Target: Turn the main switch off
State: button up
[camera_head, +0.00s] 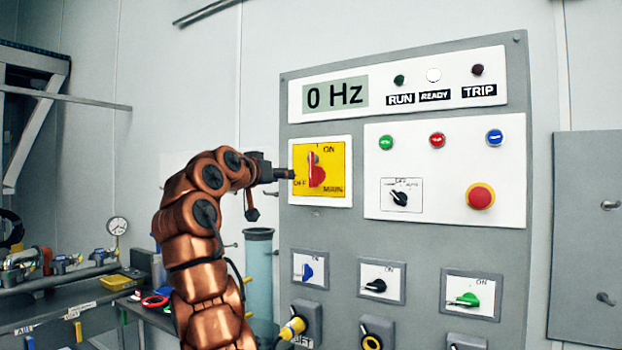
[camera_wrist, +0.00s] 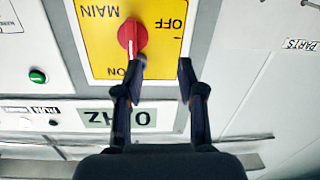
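The main switch has a red handle (camera_head: 316,174) on a yellow plate (camera_head: 336,158) marked ON, OFF and MAIN. The handle points up toward ON. In the wrist view, which is upside down, the red handle (camera_wrist: 129,36) points down toward ON. My gripper (camera_head: 288,174) is at the left edge of the yellow plate, on the OFF side of the handle. In the wrist view my gripper (camera_wrist: 162,68) has its two fingers apart with nothing between them. The left finger overlaps the handle's end; I cannot tell whether they touch.
The display (camera_head: 335,95) reads 0 Hz. To the right are green, red and blue buttons, a small black selector (camera_head: 399,198) and a red emergency button (camera_head: 480,196). Several smaller switches sit below. A workbench (camera_head: 60,305) with fittings stands at the left.

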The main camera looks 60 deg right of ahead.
aim_at(311, 174)
jog(key=s+d+p, duration=0.1)
jog(key=d, duration=0.2)
jog(key=s+d+m+p, duration=0.1)
jog(key=d, duration=0.2)
jog(key=s+d+m+g+p, duration=0.1)
jog(key=d, duration=0.2)
jog(key=shift+s+d+r+h, duration=0.1)
jog(key=shift+r+h, duration=0.05)
jog(key=shift+h, duration=0.15)
grip_shut()
jog(key=shift+d, duration=0.1)
